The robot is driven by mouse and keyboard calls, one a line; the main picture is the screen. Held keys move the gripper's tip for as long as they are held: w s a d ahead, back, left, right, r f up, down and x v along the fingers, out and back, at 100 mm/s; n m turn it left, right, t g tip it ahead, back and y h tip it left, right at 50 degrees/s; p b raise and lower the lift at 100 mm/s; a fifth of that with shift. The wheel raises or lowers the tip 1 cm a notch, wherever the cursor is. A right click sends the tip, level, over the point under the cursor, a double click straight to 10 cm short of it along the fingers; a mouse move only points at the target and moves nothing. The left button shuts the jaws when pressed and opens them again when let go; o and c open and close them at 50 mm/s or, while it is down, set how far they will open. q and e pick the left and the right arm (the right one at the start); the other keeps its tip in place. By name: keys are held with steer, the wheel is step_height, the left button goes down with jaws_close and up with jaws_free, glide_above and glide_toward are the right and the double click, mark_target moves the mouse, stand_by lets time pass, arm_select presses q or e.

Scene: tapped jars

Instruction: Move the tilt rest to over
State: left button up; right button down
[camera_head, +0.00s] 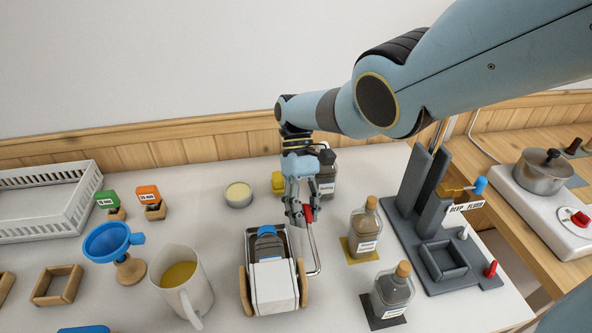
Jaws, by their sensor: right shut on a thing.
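The tilt rest (246,291) stands in the middle of the table, with wooden side pieces and a metal frame. A white block-like body with a blue-grey rounded top (267,245) lies in it. A bent metal lever (312,250) rises on its right side to a red grip (308,213). My right gripper (300,212) reaches down from behind and is shut on the red grip; its fingers partly hide it. My left gripper is out of view.
A jar with a yellow tap (278,183) stands behind my right gripper. Two corked bottles (365,232) (393,292) and a grey stand (440,255) are to the right. A mug (180,285), blue funnel (112,241) and white basket (45,205) are to the left.

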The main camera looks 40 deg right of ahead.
steer(key=shift+d+f, duration=0.15)
steer(key=shift+d, duration=0.1)
steer(key=shift+f, duration=0.1)
